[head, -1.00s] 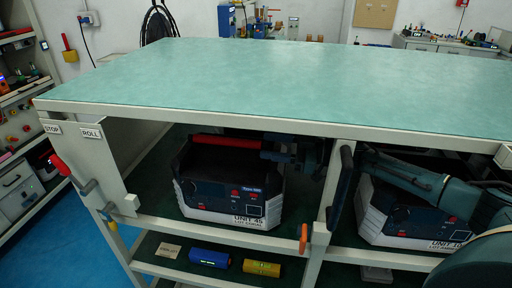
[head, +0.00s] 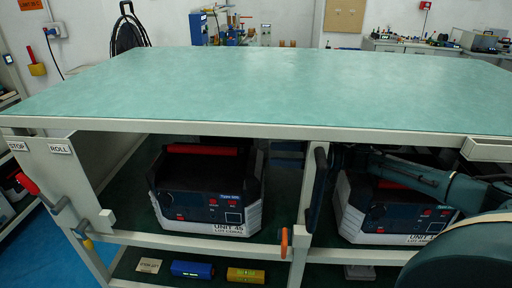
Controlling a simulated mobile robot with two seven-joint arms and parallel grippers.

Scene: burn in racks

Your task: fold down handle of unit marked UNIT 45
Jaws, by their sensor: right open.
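The unit marked UNIT 45 (head: 201,207) stands on the upper shelf under the bench, in the left bay. It is dark with a pale lower edge, and its label faces me. Its red handle bar (head: 203,150) runs across the top, just under the tabletop edge. I cannot tell the handle's exact tilt. My right gripper (head: 284,157) reaches in from the right, behind the middle post. It is open, dark and partly in shadow, just right of the handle and seemingly apart from it. My left gripper is out of view.
A similar unit (head: 388,212) stands in the right bay, partly behind my right arm. The green tabletop (head: 250,85) is clear above. A middle post (head: 301,222) divides the bays. Blue (head: 192,270) and yellow (head: 246,275) items lie on the lower shelf. A red-handled lever (head: 33,188) sits at left.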

